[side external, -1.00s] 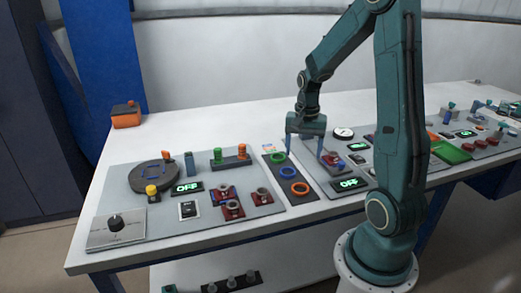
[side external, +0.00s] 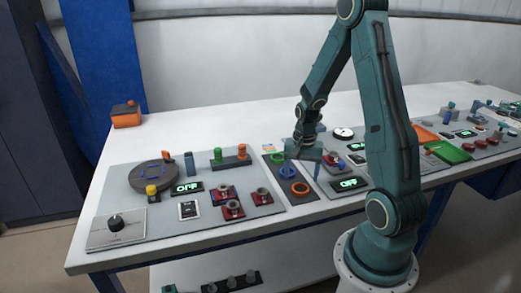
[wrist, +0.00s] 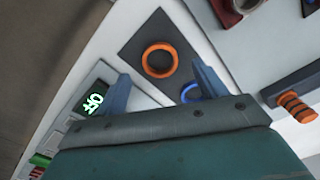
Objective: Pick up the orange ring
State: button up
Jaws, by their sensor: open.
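The orange ring (side external: 300,188) lies flat at the near end of a dark strip (side external: 296,199) on the bench. In the wrist view the orange ring (wrist: 159,60) is whole and unobstructed, ahead of and between my two fingertips. My gripper (side external: 302,168) is open and empty, above the strip and a little behind the ring. In the wrist view my gripper's (wrist: 158,82) blue fingers stand wide apart. The blue ring (side external: 287,172) lies behind the orange one, partly hidden by a finger. The green ring (side external: 278,158) is at the far end.
Left of the strip is a grey panel (side external: 160,213) with red blocks, a dark disc and a knob. Close on the right is another panel with a lit display (side external: 348,184). The white bench behind the panels is mostly clear.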

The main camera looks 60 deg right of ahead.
aim_at(300, 193)
jog(key=shift+f, duration=0.15)
jog(key=shift+f, duration=2.45)
jog(key=c, duration=1.1)
